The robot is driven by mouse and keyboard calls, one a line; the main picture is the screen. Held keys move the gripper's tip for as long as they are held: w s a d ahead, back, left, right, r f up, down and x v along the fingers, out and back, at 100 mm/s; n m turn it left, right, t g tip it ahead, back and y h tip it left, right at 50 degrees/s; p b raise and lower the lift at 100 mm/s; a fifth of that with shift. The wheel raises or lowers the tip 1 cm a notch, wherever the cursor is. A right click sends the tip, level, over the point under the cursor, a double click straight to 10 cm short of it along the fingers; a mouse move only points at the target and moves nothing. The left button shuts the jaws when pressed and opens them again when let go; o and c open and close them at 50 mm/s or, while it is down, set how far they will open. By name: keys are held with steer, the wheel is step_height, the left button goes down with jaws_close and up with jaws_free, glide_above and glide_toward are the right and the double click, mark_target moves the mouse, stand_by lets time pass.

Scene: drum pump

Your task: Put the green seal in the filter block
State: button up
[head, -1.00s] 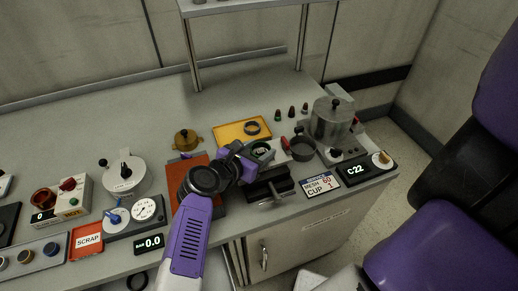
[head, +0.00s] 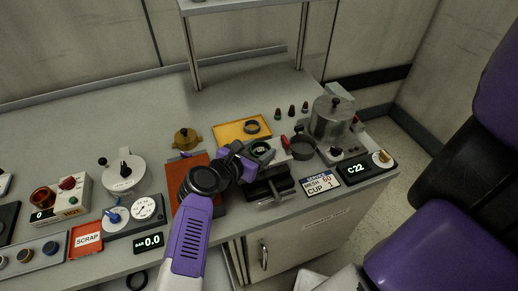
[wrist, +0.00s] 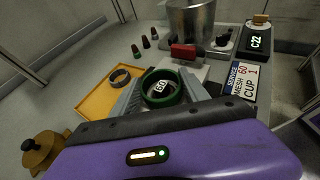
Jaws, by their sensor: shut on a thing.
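The green seal (wrist: 152,99) is a ring held between the two fingers of my gripper (wrist: 163,88) in the wrist view. A white label shows through its opening. In the head view my gripper (head: 250,160) is over the right part of the bench, with the green seal (head: 262,147) at its tip. A pale block with a red handle (wrist: 184,51) lies just beyond the seal. I cannot tell for sure which part is the filter block, or whether the seal touches anything below.
A yellow tray (head: 229,132) with a dark ring (head: 252,128) lies behind my gripper. A brass pot (head: 187,139) stands left. A dark cup (head: 302,148) and a steel pot (head: 331,120) stand right. A black clamp-like fixture (head: 268,186) is in front.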

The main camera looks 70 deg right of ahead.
steer(key=shift+s+a+f, duration=0.1)
steer(key=shift+a+f, duration=0.05)
steer(key=shift+f, duration=0.65)
stand_by(0.5)
steer(key=o, duration=1.4)
steer(key=shift+c, duration=1.1)
steer(key=shift+o, duration=0.5)
steer(key=shift+w+r+p, duration=0.2)
steer(key=shift+r+p, duration=0.85)
steer(key=shift+r, duration=0.35)
steer(key=shift+s+r+p, duration=0.1)
steer(key=shift+r+p, duration=2.4)
steer(key=shift+r, duration=0.45)
